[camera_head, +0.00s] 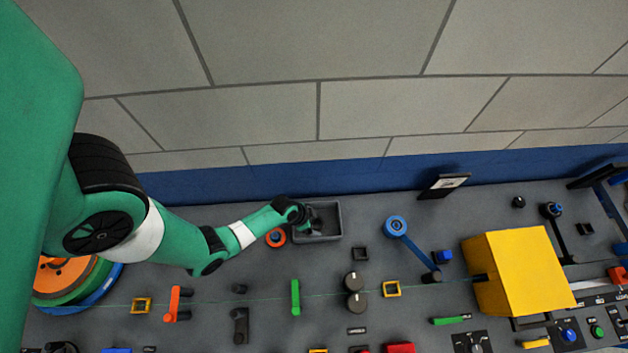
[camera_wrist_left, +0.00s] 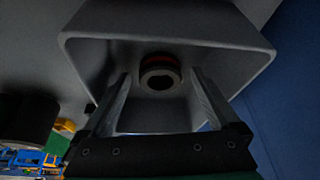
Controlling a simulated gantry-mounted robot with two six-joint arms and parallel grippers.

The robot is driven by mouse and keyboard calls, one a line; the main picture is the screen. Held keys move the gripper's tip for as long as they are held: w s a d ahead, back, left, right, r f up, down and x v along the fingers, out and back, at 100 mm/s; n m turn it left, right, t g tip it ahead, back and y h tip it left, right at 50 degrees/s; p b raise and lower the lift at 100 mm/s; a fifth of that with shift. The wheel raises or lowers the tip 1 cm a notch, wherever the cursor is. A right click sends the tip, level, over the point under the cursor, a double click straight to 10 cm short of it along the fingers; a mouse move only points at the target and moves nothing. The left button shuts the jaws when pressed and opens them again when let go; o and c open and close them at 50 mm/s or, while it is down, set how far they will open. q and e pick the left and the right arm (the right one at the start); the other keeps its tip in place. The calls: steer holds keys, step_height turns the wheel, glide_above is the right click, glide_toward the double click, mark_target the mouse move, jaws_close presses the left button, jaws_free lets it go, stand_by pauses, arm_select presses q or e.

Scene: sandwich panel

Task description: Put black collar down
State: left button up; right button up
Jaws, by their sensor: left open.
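The black collar (camera_wrist_left: 160,77) shows in the left wrist view as a short dark ring with a red band. It lies in a grey tray (camera_wrist_left: 105,40), apart from the walls. In the head view the tray (camera_head: 341,221) stands at the back of the panel, and the collar cannot be made out there. My left gripper (camera_head: 309,216) reaches into the tray's left part. Its two fingers are spread with the collar between and beyond their tips, and nothing is clamped. My right gripper is not in view.
An orange ring (camera_head: 275,238) lies just left of the tray. A blue lever (camera_head: 410,249) and a large yellow box (camera_head: 519,272) stand to the right. A thin line runs across the panel past a green post (camera_head: 295,297). A blue-based wall rises behind.

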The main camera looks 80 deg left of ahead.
arm_select(q)
steer(key=p+v, duration=0.9)
steer(key=v, duration=0.3)
steer(key=shift+r, duration=0.2)
steer(key=shift+w, duration=0.1)
